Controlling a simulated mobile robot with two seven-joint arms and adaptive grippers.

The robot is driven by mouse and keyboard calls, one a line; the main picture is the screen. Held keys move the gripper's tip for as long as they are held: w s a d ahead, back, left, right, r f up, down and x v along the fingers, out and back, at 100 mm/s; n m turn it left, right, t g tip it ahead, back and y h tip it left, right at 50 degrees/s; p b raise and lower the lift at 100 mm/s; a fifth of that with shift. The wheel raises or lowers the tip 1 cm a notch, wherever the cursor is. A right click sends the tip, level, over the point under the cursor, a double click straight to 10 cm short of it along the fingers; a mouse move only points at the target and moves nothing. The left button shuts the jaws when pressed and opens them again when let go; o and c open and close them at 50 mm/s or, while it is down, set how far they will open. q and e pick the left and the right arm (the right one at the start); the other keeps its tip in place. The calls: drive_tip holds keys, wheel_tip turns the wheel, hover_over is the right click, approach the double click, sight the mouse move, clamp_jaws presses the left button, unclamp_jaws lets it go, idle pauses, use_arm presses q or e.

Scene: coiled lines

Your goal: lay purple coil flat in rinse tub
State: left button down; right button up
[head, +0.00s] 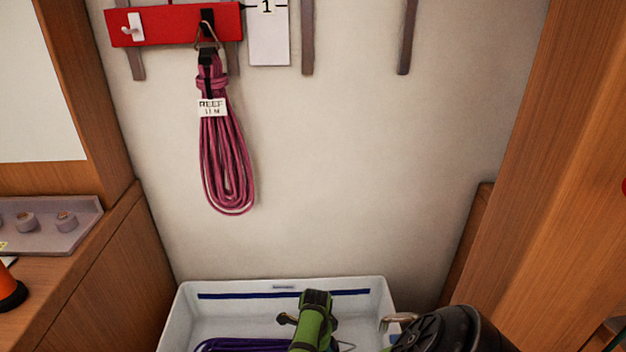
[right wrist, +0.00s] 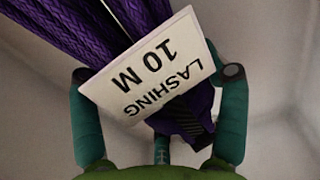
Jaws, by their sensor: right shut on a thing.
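The purple coil (head: 240,345) shows at the bottom edge of the head view, low inside the white rinse tub (head: 220,288). Its lower part is cut off by the frame. In the right wrist view the purple coil (right wrist: 70,28) runs to the upper left, with a white label reading "LASHING 10 M". My green right gripper (head: 312,322) is over the tub and shut on the coil near its label; its teal fingers (right wrist: 156,75) lie on either side. My left gripper is not in view.
A pink coil (head: 226,165) labelled "REEF" hangs from a red rail (head: 175,22) on the wall above the tub. A grey tray (head: 45,225) and an orange object (head: 8,280) are on the left counter. A wooden panel (head: 545,170) stands at the right.

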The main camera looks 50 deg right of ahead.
drive_tip(key=o, duration=1.7)
drive_tip(key=shift+o, duration=0.2)
drive_tip(key=shift+r, duration=0.1)
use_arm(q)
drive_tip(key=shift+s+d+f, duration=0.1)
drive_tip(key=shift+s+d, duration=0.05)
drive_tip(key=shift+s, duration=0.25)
use_arm(e)
drive_tip(key=r, duration=1.2)
drive_tip(key=shift+d, duration=0.2)
